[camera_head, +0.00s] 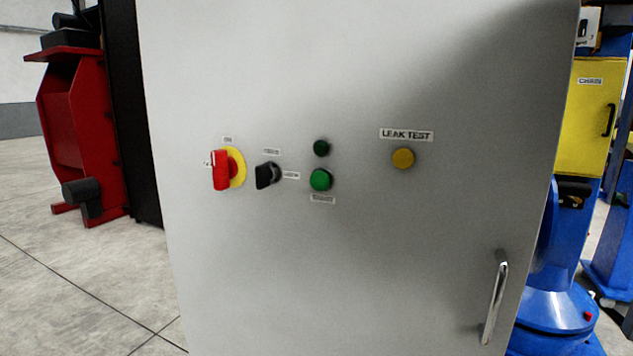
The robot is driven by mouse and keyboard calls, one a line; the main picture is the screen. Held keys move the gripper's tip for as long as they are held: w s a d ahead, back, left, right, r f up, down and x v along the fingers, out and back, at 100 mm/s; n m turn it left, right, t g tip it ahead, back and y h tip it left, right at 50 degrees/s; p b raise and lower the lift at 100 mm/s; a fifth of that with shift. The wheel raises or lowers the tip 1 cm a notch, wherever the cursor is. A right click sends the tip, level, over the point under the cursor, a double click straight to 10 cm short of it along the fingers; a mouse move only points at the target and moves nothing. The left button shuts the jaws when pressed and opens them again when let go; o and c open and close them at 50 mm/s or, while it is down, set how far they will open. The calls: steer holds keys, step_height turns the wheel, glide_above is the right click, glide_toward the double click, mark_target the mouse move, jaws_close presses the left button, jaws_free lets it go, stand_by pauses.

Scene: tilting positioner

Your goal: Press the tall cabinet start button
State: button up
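A tall light-grey cabinet (400,250) fills the middle of the head view, its front facing me. A bright green round button (320,180) sits on its door, with a small label (323,199) below it, too blurred to read. A darker green round piece (321,148) sits just above the button. To their left are a black rotary knob (267,175) and a red rotary handle (221,170) on a yellow disc. To the right is a yellow round button (403,158) under a "LEAK TEST" label (406,135). My gripper is not in view.
A metal door handle (495,303) sticks out at the cabinet's lower right. A red machine (80,130) and a black panel stand at the left. Blue equipment (560,300) and a yellow cabinet (595,115) stand at the right. Bare floor (70,270) shows at lower left.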

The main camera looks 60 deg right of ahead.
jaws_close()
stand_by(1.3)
